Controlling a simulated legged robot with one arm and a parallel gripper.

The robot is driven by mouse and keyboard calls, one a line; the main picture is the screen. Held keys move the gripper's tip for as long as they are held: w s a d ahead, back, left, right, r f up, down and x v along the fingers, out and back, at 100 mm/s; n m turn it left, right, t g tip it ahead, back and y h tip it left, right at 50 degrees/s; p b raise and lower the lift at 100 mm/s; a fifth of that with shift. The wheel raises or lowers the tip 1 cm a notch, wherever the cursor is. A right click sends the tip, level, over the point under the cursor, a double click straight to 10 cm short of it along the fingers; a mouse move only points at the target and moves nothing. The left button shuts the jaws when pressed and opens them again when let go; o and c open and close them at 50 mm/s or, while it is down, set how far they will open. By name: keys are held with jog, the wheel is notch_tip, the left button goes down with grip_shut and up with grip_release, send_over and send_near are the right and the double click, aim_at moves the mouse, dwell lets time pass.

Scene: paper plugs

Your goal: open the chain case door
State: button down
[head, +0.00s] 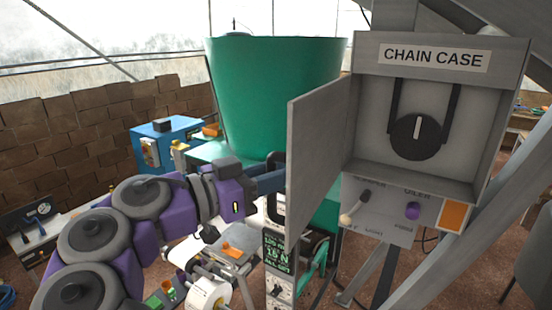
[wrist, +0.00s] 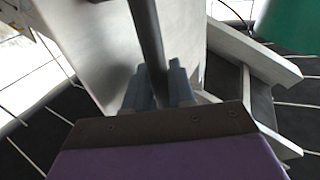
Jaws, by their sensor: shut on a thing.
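The chain case (head: 440,110) is a grey box with a "CHAIN CASE" label at the right of the head view. Its grey door (head: 318,150) stands swung open on the left side of the box, so the inside shows a black round knob (head: 416,136) and a dark chain loop. My gripper (head: 272,180) is at the door's outer face, shut on the dark handle (wrist: 146,30). In the wrist view the handle bar passes between my gripper's fingers (wrist: 158,88), with the grey door panel (wrist: 85,40) behind. The fingertips are partly hidden in the head view.
Below the case is a control panel (head: 378,215) with a lever, a purple knob and an orange plate. A big green hopper (head: 275,90) stands behind the door. A display panel (head: 279,255) stands under the door. A grey diagonal beam (head: 480,190) runs at the right.

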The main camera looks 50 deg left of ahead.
jog(key=shift+s+a, duration=0.1)
jog(key=shift+a, duration=0.2)
jog(key=shift+d, duration=0.45)
jog(key=c, duration=1.4)
grip_release()
jog(key=shift+o, duration=1.4)
jog(key=shift+a, duration=0.15)
jog(key=shift+a+f+b, duration=0.1)
jog(key=shift+f+b, duration=0.05)
jog(key=shift+b, duration=0.25)
